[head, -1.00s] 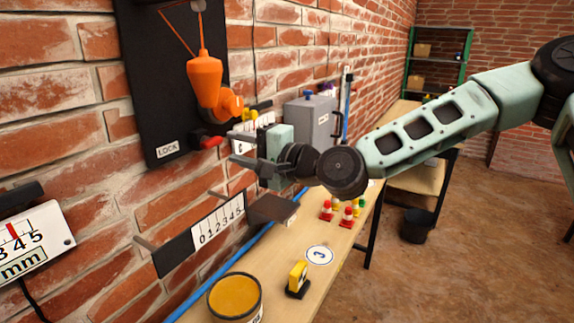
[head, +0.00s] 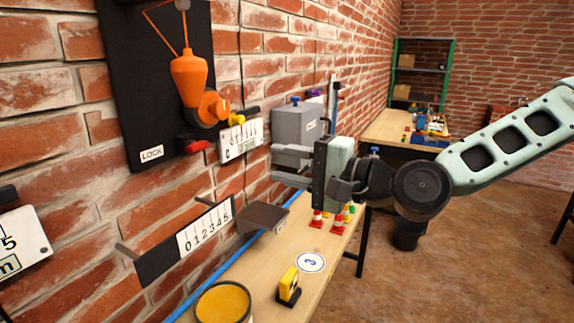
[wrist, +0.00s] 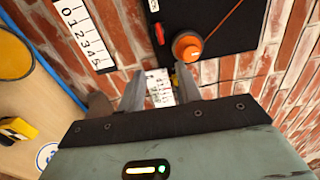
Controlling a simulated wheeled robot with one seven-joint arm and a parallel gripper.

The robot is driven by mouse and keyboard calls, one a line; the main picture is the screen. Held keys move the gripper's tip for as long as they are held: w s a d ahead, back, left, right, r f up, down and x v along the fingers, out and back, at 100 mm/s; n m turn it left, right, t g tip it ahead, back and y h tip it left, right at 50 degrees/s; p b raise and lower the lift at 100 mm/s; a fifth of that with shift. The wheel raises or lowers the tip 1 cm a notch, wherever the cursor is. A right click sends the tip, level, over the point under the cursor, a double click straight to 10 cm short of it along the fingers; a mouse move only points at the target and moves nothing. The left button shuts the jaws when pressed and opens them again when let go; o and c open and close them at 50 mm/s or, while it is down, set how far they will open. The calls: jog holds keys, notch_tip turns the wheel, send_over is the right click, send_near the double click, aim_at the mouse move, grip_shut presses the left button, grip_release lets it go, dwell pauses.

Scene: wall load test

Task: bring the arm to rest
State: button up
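My arm reaches in from the right in the head view, with my gripper (head: 275,164) held above the bench and pointing left toward the brick wall. Its two fingers are spread apart with nothing between them. The wrist view also shows the empty, parted fingers of my gripper (wrist: 160,75), in front of the wall and a small scale plate. The orange device (head: 189,82) on its black board (head: 133,75) is to the left of my gripper, clear of it. A red lever (head: 194,147) sits by the LOCK label.
A wooden bench (head: 262,262) runs along the wall, with a yellow tin (head: 223,303), a yellow-black block (head: 289,285) and small red-white cones (head: 338,224). A grey box (head: 296,127) is on the wall side behind my gripper. A scale bracket (head: 190,240) juts from the wall. Open floor lies at right.

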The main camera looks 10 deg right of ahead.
jog(key=s+a+f+n+g+h, duration=0.2)
jog(key=s+f+n+g+h, duration=0.15)
jog(key=s+f, duration=0.4)
jog(key=s+a+f+n+g+h, duration=0.25)
jog(key=s+f+n+g, duration=0.2)
jog(key=f, duration=0.55)
jog(key=s+d+r+n+g+h, duration=0.3)
jog(key=s+d+n+h, duration=0.4)
jog(key=s+d, duration=0.3)
jog(key=shift+s+n+h, duration=0.3)
jog(key=shift+s, duration=0.75)
